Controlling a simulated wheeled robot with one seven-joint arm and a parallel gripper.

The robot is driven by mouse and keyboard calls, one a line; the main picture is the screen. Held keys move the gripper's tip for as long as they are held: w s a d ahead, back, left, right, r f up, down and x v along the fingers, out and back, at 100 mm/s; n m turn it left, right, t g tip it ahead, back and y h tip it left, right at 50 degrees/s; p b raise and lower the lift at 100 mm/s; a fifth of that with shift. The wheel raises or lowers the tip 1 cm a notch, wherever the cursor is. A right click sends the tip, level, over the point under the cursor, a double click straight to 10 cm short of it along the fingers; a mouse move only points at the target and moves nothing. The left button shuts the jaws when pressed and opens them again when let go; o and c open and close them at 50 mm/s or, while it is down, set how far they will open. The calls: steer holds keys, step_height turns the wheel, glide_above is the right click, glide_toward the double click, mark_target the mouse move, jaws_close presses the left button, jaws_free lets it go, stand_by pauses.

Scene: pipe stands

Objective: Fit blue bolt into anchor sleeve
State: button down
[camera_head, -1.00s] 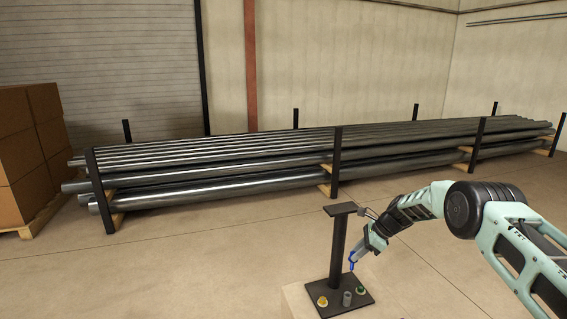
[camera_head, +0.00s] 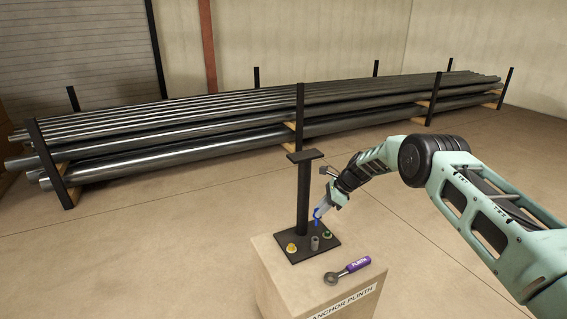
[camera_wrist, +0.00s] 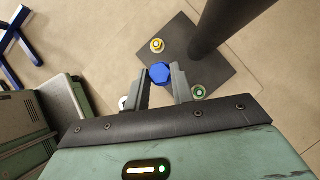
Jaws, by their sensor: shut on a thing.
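My gripper (camera_head: 319,210) is shut on the blue bolt (camera_head: 317,216) and holds it above the dark base plate. In the wrist view the bolt's blue hex head (camera_wrist: 160,72) sits between the two fingertips. The anchor sleeve, a short grey upright cylinder (camera_head: 315,243), stands on the plate (camera_head: 293,257), just below the bolt in the head view. The bolt appears apart from the sleeve. In the wrist view the sleeve cannot be made out, seemingly hidden behind the bolt and fingers.
A dark post (camera_head: 303,195) with a flat top rises close behind the sleeve. A yellow fitting (camera_head: 291,248) and a green fitting (camera_head: 328,233) flank it. A purple-handled wrench (camera_head: 350,270) lies on the plinth (camera_head: 275,275) in front. Pipe stacks (camera_head: 230,120) stand behind.

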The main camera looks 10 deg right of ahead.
steer(key=shift+f+b, duration=2.2)
steer(key=shift+f, duration=0.45)
steer(key=shift+f+b, duration=2.85)
steer(key=shift+b, duration=0.1)
steer(key=c, duration=1.1)
jaws_free()
steer(key=shift+r, duration=0.1)
steer(key=p+v, duration=0.3)
steer(key=v, duration=0.1)
steer(key=shift+d+r, duration=0.3)
steer(key=p+v, duration=0.1)
steer(key=v, duration=1.6)
steer(key=shift+d+r+p, duration=0.15)
steer(key=shift+d+p, duration=0.05)
steer(key=shift+p, duration=0.1)
